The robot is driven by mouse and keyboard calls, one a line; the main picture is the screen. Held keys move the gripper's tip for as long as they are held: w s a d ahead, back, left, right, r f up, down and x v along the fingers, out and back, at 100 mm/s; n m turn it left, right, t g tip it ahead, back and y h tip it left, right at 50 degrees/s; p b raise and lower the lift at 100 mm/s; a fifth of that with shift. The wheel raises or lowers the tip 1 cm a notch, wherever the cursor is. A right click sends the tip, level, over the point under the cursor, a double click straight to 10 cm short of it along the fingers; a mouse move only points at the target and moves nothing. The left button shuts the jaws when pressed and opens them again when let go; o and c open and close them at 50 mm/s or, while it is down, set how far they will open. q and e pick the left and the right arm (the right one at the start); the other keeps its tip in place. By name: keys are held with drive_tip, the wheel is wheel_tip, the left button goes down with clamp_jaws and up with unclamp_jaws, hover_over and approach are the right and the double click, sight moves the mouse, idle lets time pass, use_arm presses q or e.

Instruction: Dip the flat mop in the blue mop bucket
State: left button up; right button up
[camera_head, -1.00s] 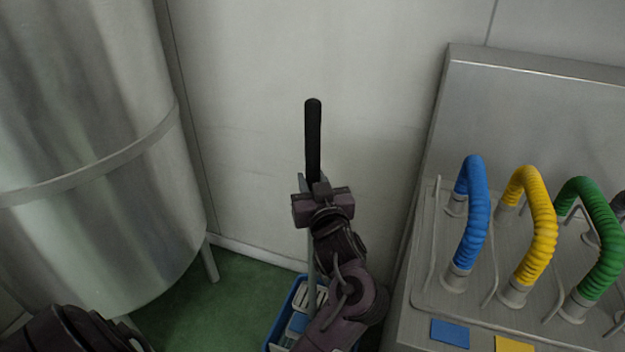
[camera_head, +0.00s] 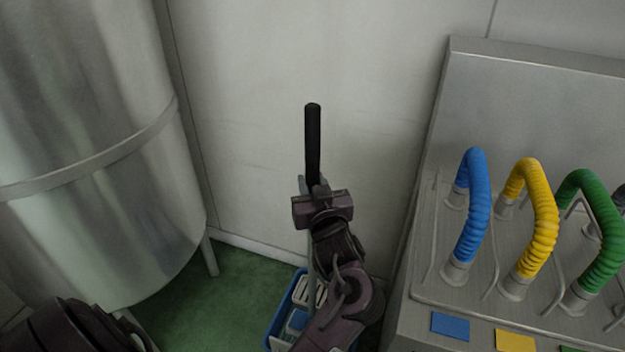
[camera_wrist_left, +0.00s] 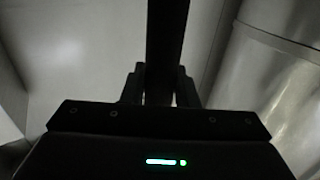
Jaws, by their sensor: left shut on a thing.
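The flat mop stands about upright, with a black handle grip (camera_head: 313,140) and a thin grey shaft running down toward the blue mop bucket. In the left wrist view the dark handle (camera_wrist_left: 166,40) passes between the fingers (camera_wrist_left: 160,88). The blue mop bucket (camera_head: 271,333) is on the floor below, with a pale slatted insert (camera_head: 309,290) and a blue patch inside. My forearm covers its right side. The mop head cannot be made out. My right gripper is not in view.
A large steel tank (camera_head: 90,150) on legs stands at the left. A steel unit (camera_head: 420,310) with blue, yellow and green hoses stands at the right. A pale wall (camera_head: 260,120) is close behind the mop. Green floor (camera_head: 220,310) shows left of the bucket.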

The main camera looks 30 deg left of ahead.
use_arm(q)
drive_tip(key=shift+f, duration=0.4)
drive_tip(key=shift+f+b, duration=0.8)
drive_tip(key=shift+f, duration=0.75)
drive_tip(key=shift+s+a+f, duration=0.1)
drive_tip(key=shift+s, duration=0.05)
drive_tip(key=shift+f, duration=0.1)
